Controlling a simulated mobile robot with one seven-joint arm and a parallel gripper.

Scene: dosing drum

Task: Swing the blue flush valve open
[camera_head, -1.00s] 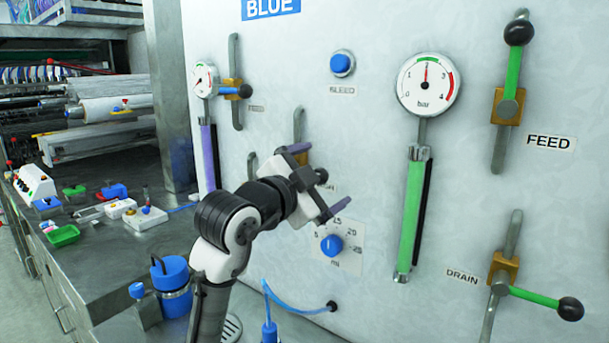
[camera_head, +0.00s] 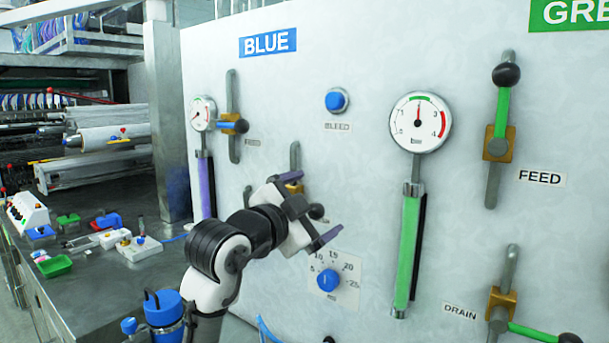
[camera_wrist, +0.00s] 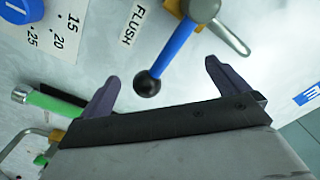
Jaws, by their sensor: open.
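The blue flush valve shows in the wrist view as a blue lever (camera_wrist: 172,50) with a black ball knob (camera_wrist: 147,83), hanging from a grey pivot on a brass block beside the "FLUSH" label (camera_wrist: 132,26). My gripper (camera_wrist: 161,72) is open, and the knob lies between its purple fingers, with gaps on both sides. In the head view my gripper (camera_head: 318,207) is in front of the panel around the black knob (camera_head: 316,212). The valve's brass block (camera_head: 291,177) shows just above it; most of the lever is hidden behind my gripper.
A numbered blue dial (camera_head: 328,280) sits just below my gripper. The blue feed valve (camera_head: 232,124) is above left, and the bleed button (camera_head: 336,100) above. A pressure gauge (camera_head: 420,121) with a green tube (camera_head: 407,250) stands to the right.

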